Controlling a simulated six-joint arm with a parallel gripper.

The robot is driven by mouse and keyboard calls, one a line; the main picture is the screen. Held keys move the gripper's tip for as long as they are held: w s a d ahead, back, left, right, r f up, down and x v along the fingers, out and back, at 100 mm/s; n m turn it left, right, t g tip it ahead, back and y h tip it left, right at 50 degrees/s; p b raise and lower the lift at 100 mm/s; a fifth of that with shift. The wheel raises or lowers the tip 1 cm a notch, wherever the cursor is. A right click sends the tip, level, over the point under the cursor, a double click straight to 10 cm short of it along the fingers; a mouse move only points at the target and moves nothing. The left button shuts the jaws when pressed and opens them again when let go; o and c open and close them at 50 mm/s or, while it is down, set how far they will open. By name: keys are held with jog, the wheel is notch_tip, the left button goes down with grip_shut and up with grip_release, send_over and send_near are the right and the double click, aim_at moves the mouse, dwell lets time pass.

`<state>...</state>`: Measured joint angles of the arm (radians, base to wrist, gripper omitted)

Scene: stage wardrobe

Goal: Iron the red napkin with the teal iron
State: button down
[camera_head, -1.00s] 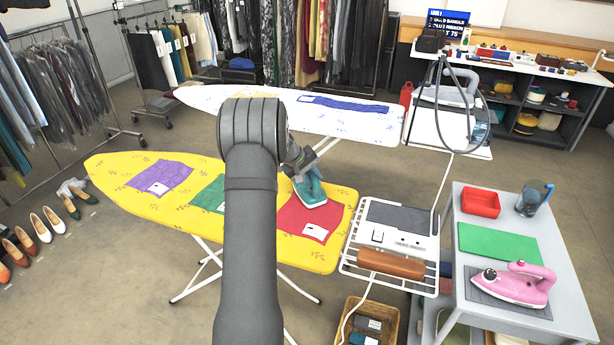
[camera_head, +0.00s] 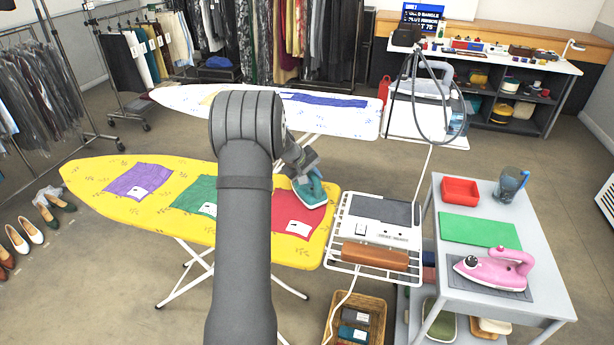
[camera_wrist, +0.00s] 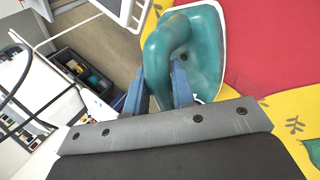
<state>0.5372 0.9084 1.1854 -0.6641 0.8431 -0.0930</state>
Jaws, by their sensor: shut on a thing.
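The teal iron (camera_head: 309,191) is at the upper right edge of the red napkin (camera_head: 290,217), which lies flat on the yellow ironing board with a white label showing. My gripper (camera_wrist: 160,88) is shut on the handle of the teal iron (camera_wrist: 205,45), with a blue finger on either side of it. In the wrist view the red napkin (camera_wrist: 275,40) lies beside the iron, with yellow cover showing around both. I cannot tell whether the soleplate touches the cloth. My arm hides part of the board in the head view.
The yellow board (camera_head: 95,178) also bears a purple napkin (camera_head: 138,181) and a green napkin (camera_head: 195,195). A wire iron rest (camera_head: 375,235) with a brown block is at its right end. A grey table (camera_head: 520,305) holds a pink iron (camera_head: 497,270). A white board (camera_head: 185,98) stands behind.

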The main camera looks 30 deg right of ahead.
jog(key=shift+s+d, duration=0.5)
jog(key=shift+r, duration=4.15)
